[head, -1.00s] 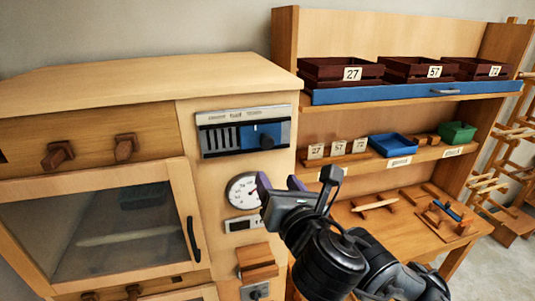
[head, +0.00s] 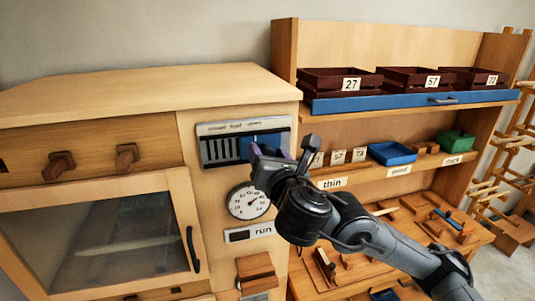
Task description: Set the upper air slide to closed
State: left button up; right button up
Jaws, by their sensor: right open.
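The upper air slide is a blue plate (head: 277,137) in a panel (head: 212,131) on the cabinet front, marked closed, half and open from left to right. The blue plate covers the right part, under half and open, and dark vent slots (head: 220,149) show at the left. My right gripper (head: 269,151) is open, with its purple-tipped fingers in front of the blue plate's lower part. The slide's dark knob is hidden behind the gripper, so I cannot tell whether the fingers are around it or touching it. My left gripper is not in view.
A round dial (head: 248,201) and a "run" sign (head: 250,233) are below the panel. A glass-fronted door (head: 95,240) with a black handle is at the left. A shelf (head: 395,109) with dark numbered crates stands at the right, behind my arm.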

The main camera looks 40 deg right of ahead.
jog(key=shift+w+d, duration=0.2)
jog(key=shift+w, duration=0.15)
grip_shut()
